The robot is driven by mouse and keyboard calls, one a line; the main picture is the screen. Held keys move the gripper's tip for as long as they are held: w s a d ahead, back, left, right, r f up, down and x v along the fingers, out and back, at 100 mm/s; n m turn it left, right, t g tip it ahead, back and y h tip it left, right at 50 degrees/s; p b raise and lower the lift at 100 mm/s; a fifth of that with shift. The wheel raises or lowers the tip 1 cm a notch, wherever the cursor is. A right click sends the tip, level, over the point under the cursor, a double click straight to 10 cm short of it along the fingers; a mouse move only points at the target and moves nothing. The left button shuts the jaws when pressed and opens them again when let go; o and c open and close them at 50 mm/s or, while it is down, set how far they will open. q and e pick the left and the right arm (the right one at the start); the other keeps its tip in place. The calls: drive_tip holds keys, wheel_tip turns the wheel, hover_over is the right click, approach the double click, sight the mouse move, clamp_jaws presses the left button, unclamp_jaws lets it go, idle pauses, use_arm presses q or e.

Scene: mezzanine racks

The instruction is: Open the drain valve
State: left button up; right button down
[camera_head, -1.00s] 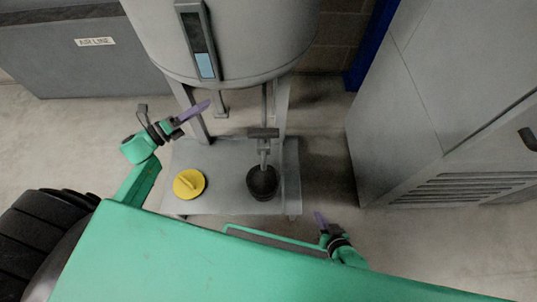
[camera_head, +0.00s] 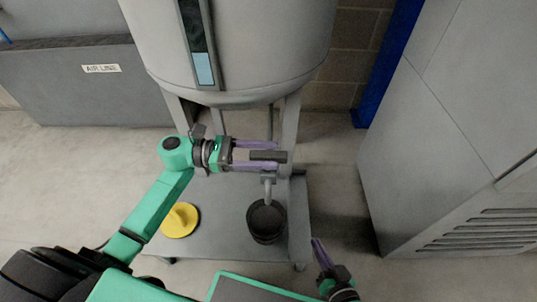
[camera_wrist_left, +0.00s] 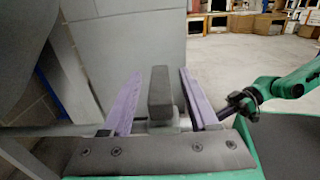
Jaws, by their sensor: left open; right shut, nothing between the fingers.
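The drain valve's dark bar handle (camera_head: 268,156) sits crosswise on a grey pipe below the tank (camera_head: 240,50), above a black bucket (camera_head: 266,222). My left gripper (camera_head: 278,156) is open at the handle, its purple fingers on either side of it. In the left wrist view the handle (camera_wrist_left: 160,92) stands between the two spread fingers (camera_wrist_left: 160,100), with a visible gap on each side. My right gripper (camera_head: 318,250) is shut and empty, low at the right of the bucket, apart from the valve.
A yellow lid-like disc with a handle (camera_head: 180,220) lies on the grey platform (camera_head: 222,235) left of the bucket. A grey cabinet (camera_head: 440,150) stands at the right. A grey box labelled AIR LINE (camera_head: 80,90) stands at the back left. Tank legs (camera_head: 291,130) flank the valve.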

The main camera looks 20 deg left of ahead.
use_arm(q)
drive_tip(key=shift+w+d, duration=0.1)
drive_tip(key=shift+d, duration=0.3)
clamp_jaws()
